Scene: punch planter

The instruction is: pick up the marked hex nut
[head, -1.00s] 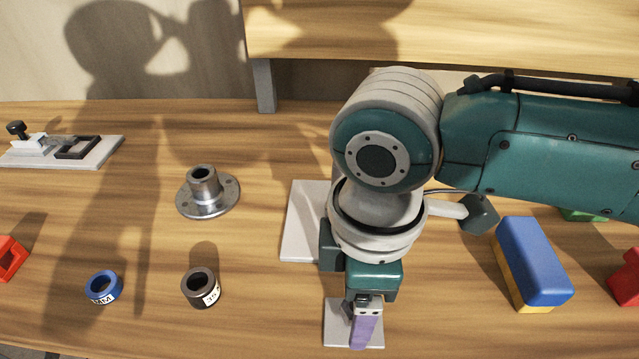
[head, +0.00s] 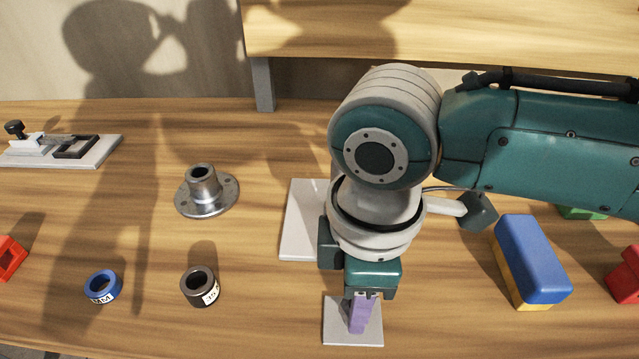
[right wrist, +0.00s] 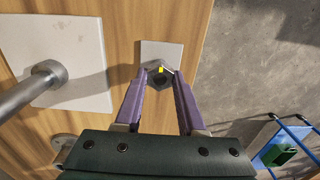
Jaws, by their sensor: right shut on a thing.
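The hex nut (right wrist: 160,76) is grey with a yellow mark on it. In the right wrist view it sits between the tips of my right gripper's purple fingers, over a small pale plate (right wrist: 155,48). My right gripper (right wrist: 158,73) is shut on the nut. In the head view my right gripper (head: 359,328) points down at the small pale plate (head: 340,334), and the nut is hidden there by the fingers. I cannot tell whether the nut still touches the plate. My left gripper is not in view.
A larger pale plate (head: 297,240) with a post (right wrist: 30,88) lies close behind. A metal flange (head: 207,195), a blue ring (head: 102,287) and a dark ring (head: 200,288) stand to the left. A blue-and-yellow block (head: 533,262) lies to the right.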

